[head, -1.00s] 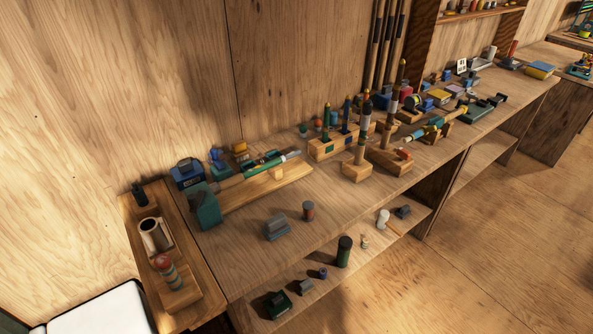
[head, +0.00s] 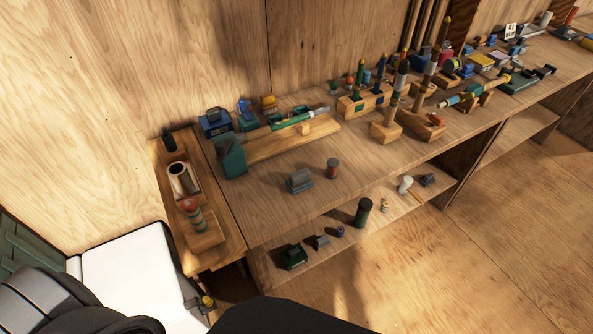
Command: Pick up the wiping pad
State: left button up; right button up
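No thing in view is plainly marked as the wiping pad. A small grey block with a raised grip (head: 299,181) lies on the front left part of the workbench top and could be it, but I cannot tell for sure. It stands clear, left of a small red and dark cylinder (head: 333,168). Neither of my grippers shows; only dark parts of my own body show along the bottom edge.
The workbench (head: 345,195) carries a rod on a wooden cradle (head: 300,136) behind the block. A side shelf (head: 224,255) with a mug (head: 181,180) stands left. Several small items sit on the lower shelf (head: 318,266). A white-topped box (head: 125,268) stands lower left.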

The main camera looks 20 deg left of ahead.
aim_at(298, 180)
jog(key=z, duration=1.25)
jog(key=i, duration=2.85)
jog(key=u, duration=3.45)
